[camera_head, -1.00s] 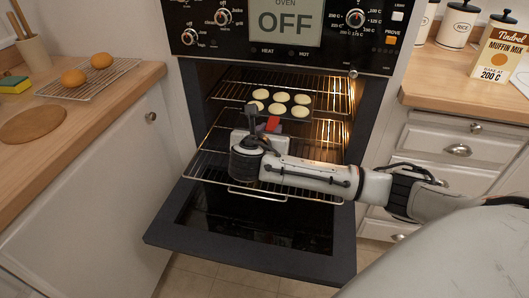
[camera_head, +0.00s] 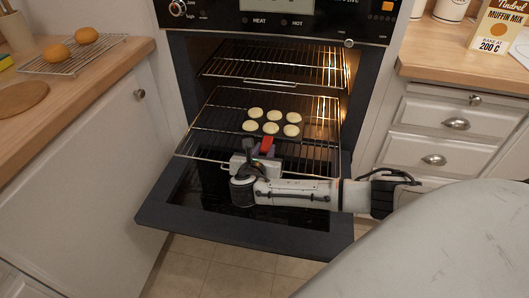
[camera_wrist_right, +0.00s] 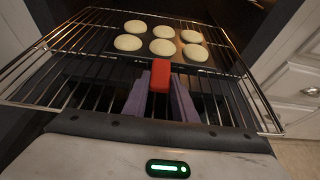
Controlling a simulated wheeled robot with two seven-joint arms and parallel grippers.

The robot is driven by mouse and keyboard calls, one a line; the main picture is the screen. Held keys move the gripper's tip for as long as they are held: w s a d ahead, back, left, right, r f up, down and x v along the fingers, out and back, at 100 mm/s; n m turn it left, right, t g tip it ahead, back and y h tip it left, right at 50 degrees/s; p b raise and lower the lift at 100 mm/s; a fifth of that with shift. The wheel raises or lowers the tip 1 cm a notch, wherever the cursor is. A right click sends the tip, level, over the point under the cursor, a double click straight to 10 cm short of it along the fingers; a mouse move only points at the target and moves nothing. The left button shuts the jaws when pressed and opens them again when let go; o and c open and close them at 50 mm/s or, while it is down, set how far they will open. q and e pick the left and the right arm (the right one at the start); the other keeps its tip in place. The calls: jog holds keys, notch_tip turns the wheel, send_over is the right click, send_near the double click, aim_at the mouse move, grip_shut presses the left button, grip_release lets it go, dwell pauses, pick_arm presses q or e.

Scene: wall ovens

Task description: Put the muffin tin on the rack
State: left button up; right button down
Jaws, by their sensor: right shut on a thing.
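The dark muffin tin (camera_head: 272,122), with several pale batter rounds, is over the lower, pulled-out wire rack (camera_head: 212,130) of the open oven. In the right wrist view the tin (camera_wrist_right: 178,40) is level-looking, with rack wires (camera_wrist_right: 62,62) on both sides. I cannot tell whether it touches the rack or hangs just above it. My right gripper (camera_head: 265,149) is at the tin's near side. Its purple fingers in the right wrist view (camera_wrist_right: 160,88) are shut on the red handle (camera_wrist_right: 160,75). My left gripper is not in view.
An upper rack (camera_head: 270,68) sits above inside the oven. The open oven door (camera_head: 245,230) lies below the lower rack. Counters stand on both sides; the left one holds a cooling rack (camera_head: 62,62) with two orange-brown items. A muffin mix box (camera_head: 498,28) stands at right.

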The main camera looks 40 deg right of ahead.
jog(key=shift+w+r, duration=0.1)
jog(key=c, duration=1.9)
grip_release()
jog(key=shift+f, duration=0.35)
jog(key=o, duration=0.4)
jog(key=shift+o, duration=0.2)
jog(key=shift+r, duration=0.15)
